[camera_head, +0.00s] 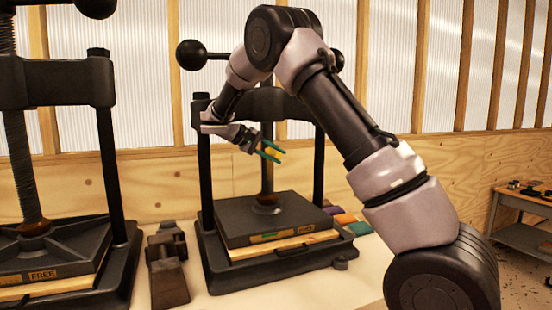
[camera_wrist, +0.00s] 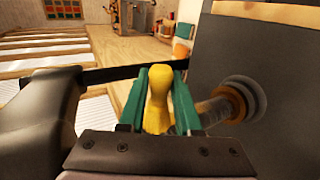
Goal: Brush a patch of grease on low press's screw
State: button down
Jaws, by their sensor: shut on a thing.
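The right press (camera_head: 272,218) stands in the middle of the head view, its lower plate near the base. Its upright screw (camera_head: 267,170) is partly hidden by my arm and gripper; a brown-amber band shows low on it. In the wrist view the screw (camera_wrist: 212,110) runs sideways, right of my fingers, with an amber ring by a round collar. My gripper (camera_head: 273,152), with green fingers, is shut on a yellow-handled tool (camera_wrist: 158,100). It is in front of the screw, above the plate. The tool's bristles are not visible. I cannot tell whether it touches the screw.
Another press (camera_head: 50,82), with a thicker screw, stands at the left. A dark metal block (camera_head: 167,265) lies between the presses. Coloured items (camera_head: 345,219) lie right of the right press. A wooden wall is behind; a side bench (camera_head: 525,205) stands far right.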

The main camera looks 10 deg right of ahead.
jog(key=shift+f, duration=6.1)
jog(key=shift+r, duration=6.2)
notch_tip(320, 180, down, 12)
jog(key=shift+f, duration=0.2)
jog(key=shift+s, duration=0.1)
jog(key=shift+s+d, duration=0.2)
jog(key=shift+s, duration=0.75)
jog(key=shift+s+d, duration=0.2)
jog(key=shift+s, duration=0.75)
jog(key=shift+s+d, duration=0.2)
jog(key=shift+s, duration=0.75)
jog(key=shift+s, duration=0.15)
jog(key=shift+s+d, duration=0.15)
jog(key=shift+s, duration=0.55)
jog(key=shift+s+d, duration=0.15)
jog(key=shift+s, duration=0.5)
